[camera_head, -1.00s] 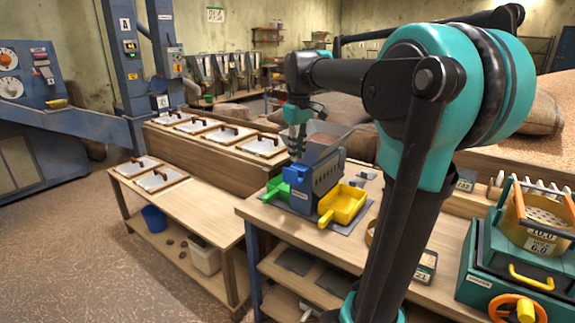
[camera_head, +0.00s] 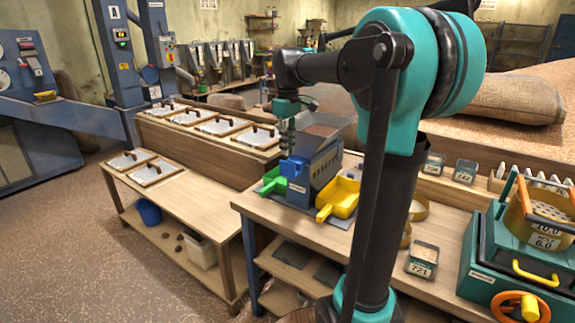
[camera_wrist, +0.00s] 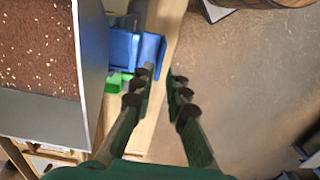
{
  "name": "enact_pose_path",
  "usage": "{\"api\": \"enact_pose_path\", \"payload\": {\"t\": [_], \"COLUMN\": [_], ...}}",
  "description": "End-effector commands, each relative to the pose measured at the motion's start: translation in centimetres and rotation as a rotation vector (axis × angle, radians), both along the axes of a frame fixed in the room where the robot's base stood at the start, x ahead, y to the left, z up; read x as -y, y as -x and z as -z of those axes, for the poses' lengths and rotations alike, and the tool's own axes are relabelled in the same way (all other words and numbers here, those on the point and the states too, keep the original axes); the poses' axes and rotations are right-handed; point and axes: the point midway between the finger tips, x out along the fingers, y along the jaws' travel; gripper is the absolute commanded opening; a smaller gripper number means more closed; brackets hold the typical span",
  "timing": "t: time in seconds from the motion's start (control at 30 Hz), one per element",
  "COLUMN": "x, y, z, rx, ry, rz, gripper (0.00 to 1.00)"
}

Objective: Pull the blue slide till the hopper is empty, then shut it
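The grey hopper (camera_head: 333,136) holds brown grain (camera_head: 320,130) and sits on a blue-grey box (camera_head: 326,168) on the bench. The grain (camera_wrist: 38,45) fills the left of the wrist view. The blue slide (camera_head: 295,168) is at the box's upper left side; it also shows in the wrist view (camera_wrist: 124,46). A green tray (camera_head: 272,183) and a yellow tray (camera_head: 340,197) stand at the box's left and front. My gripper (camera_head: 285,148) is above the blue slide, fingers down. In the wrist view my gripper (camera_wrist: 162,76) has its fingers apart, with nothing between them; the left finger overlaps the slide's edge.
Lidded bins (camera_head: 222,127) stand on the counter at left. A teal machine (camera_head: 510,265) is at the bench's right end. Small labelled boxes (camera_head: 422,260) lie on the bench. Open floor (camera_head: 110,265) lies in front at left.

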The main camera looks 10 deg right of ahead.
Motion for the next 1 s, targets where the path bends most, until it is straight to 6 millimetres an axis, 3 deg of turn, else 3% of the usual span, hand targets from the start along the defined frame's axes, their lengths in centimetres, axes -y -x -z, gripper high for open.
{"api": "enact_pose_path", "payload": {"t": [0.2, 0.4, 0.77, 0.9, 1.0], "x": [0.0, 0.0, 0.0, 0.0, 0.0], "y": [0.0, 0.0, 0.0, 0.0, 0.0], "z": [4.0, 6.1, 6.7, 6.7, 6.7], "rx": [0.0, 0.0, 0.0, 0.0, 0.0], "ry": [0.0, 0.0, 0.0, 0.0, 0.0], "rz": [0.0, 0.0, 0.0, 0.0, 0.0], "gripper": [0.15, 0.15, 0.15, 0.01, 0.0]}}
